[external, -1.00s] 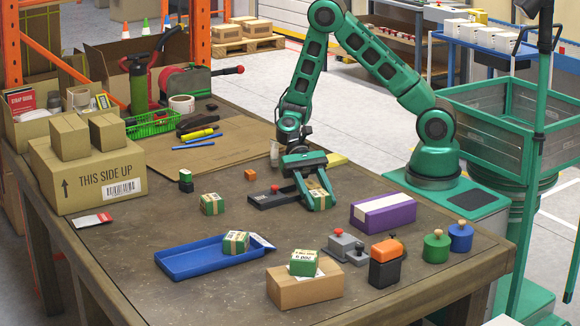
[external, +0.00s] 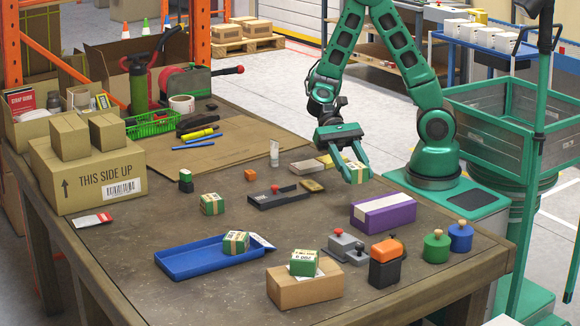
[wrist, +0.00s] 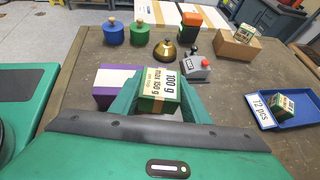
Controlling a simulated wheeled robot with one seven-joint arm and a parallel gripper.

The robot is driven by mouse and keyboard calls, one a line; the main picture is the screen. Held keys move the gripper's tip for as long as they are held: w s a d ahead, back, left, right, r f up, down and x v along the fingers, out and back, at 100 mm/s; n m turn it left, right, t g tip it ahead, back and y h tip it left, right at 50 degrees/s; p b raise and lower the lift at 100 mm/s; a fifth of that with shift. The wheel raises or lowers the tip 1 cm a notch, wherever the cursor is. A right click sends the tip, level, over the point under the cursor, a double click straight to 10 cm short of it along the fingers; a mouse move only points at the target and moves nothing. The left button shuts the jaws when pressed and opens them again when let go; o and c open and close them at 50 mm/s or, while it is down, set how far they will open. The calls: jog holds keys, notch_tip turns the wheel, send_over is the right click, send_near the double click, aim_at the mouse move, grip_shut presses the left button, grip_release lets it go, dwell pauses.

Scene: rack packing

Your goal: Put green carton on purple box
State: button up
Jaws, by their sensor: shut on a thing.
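My gripper (external: 350,173) is shut on a small green carton (external: 356,172) with a cream label, held in the air above the table. In the wrist view the held carton (wrist: 160,92) sits between the fingers, its label reading 100 g. The purple box (external: 384,213) lies on the table to the right of and below the gripper in the external view. The wrist view shows the purple box (wrist: 113,84) partly hidden behind the left finger. Other green cartons stand on the table (external: 212,204), on the blue tray (external: 236,242) and on a cardboard box (external: 304,262).
The blue tray (external: 185,264) and the brown cardboard box (external: 300,290) stand at the front. Near the purple box are a grey device with a red button (external: 343,244), an orange-black container (external: 386,266), and green (external: 436,248) and blue (external: 460,238) weights.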

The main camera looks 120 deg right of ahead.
notch_tip(320, 180, up, 3)
jog(key=n+g, duration=0.2)
send_over(376, 205)
jog(key=shift+w+a+f, duration=0.1)
jog(key=shift+f, duration=3.65)
jog(key=o, duration=1.1)
jog(key=shift+f, duration=0.1)
